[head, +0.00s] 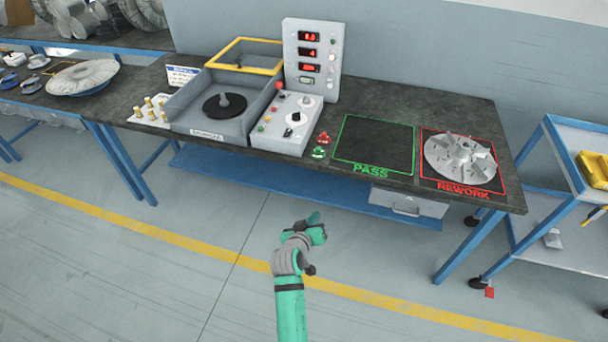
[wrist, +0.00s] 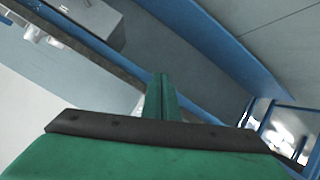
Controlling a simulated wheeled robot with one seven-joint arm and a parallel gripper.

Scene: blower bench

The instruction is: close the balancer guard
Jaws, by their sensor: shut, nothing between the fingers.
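The balancer (head: 208,132) is a grey open-topped box on the bench with a dark round turntable (head: 224,106) and a short spindle inside. No impeller sits on the turntable. Its guard (head: 246,54), a clear panel in a yellow frame, stands raised at the back of the box, so the guard is open. My gripper (head: 316,222) is in front of the bench, over the floor, well apart from the guard. In the wrist view its green fingers (wrist: 162,96) are together with nothing between them. The guard cannot be made out in the wrist view.
A control box (head: 287,124) and a tall display panel (head: 312,62) stand right of the balancer. Brass pieces (head: 152,108) stand left of it. The PASS square (head: 373,144) is empty; a finned impeller (head: 460,158) lies on REWORK. A blue cart (head: 570,190) stands right.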

